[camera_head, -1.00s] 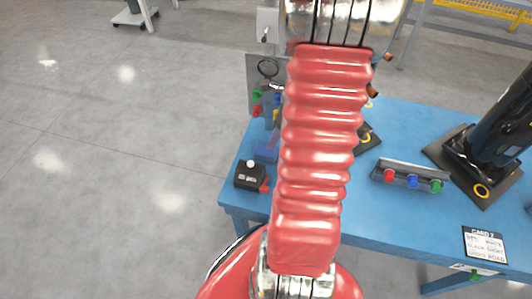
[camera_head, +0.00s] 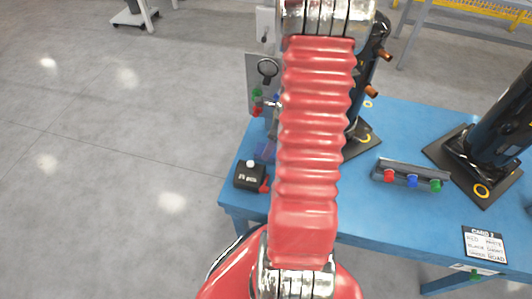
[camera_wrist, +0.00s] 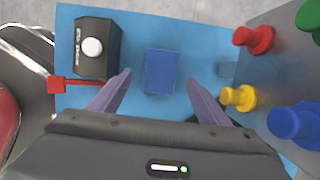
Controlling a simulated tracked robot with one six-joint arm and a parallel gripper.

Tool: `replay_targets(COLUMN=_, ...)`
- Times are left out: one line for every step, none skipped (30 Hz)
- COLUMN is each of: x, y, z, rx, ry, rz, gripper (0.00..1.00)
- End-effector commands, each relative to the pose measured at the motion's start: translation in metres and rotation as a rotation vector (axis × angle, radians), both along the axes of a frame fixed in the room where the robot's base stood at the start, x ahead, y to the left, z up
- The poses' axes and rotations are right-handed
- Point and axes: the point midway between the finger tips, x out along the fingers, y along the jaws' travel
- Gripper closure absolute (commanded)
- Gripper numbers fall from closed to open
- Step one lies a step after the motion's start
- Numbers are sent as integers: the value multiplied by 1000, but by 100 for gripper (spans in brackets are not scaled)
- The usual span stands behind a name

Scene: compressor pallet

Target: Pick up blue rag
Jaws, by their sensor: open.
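The blue rag (camera_wrist: 161,72) is a small, dark blue rectangle on the lighter blue table top. In the wrist view it lies between and slightly ahead of the fingertips of my gripper (camera_wrist: 158,78). The fingers are spread and hold nothing; I cannot tell how high they are above the rag. In the head view the rag (camera_head: 266,150) is a small blue patch near the table's left edge, partly hidden by my red arm. My gripper is hidden there.
A black box with a white button (camera_wrist: 92,48) and red lever stands left of the rag. A grey panel with coloured knobs (camera_wrist: 260,40) stands close on the right. The table (camera_head: 400,120) also holds a knob bar (camera_head: 410,178) and black upright equipment (camera_head: 490,150).

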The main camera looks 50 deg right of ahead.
Motion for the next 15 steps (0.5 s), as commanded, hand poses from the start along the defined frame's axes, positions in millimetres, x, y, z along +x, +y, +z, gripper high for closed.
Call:
replay_targets(x=1, y=1, z=-5, rx=3, ry=1, rz=1, gripper=30)
replay_targets(x=1, y=1, z=-8, rx=3, ry=3, rz=1, gripper=30)
replay_targets(x=2, y=1, z=-12, rx=4, ry=3, rz=1, gripper=30)
replay_targets(x=2, y=1, z=-16, rx=3, ry=3, rz=0, gripper=30)
replay_targets(x=3, y=1, z=-19, rx=2, ry=2, rz=0, gripper=30)
replay_targets(x=4, y=2, z=-24, rx=3, ry=3, rz=1, gripper=30)
replay_targets(x=5, y=2, z=-27, rx=4, ry=3, rz=0, gripper=30)
replay_targets(x=6, y=2, z=-31, rx=3, ry=3, rz=0, gripper=30)
replay_targets(x=7, y=3, z=-35, rx=3, ry=3, rz=1, gripper=30)
replay_targets(x=7, y=3, z=-38, rx=3, ry=3, rz=1, gripper=30)
replay_targets(x=8, y=3, z=-40, rx=2, ry=2, rz=1, gripper=30)
replay_targets(x=9, y=4, z=-42, rx=3, ry=1, rz=0, gripper=30)
replay_targets(x=9, y=4, z=-44, rx=3, ry=1, rz=0, gripper=30)
replay_targets(x=9, y=4, z=-45, rx=3, ry=1, rz=1, gripper=30)
replay_targets(x=10, y=4, z=-46, rx=1, ry=2, rz=1, gripper=30)
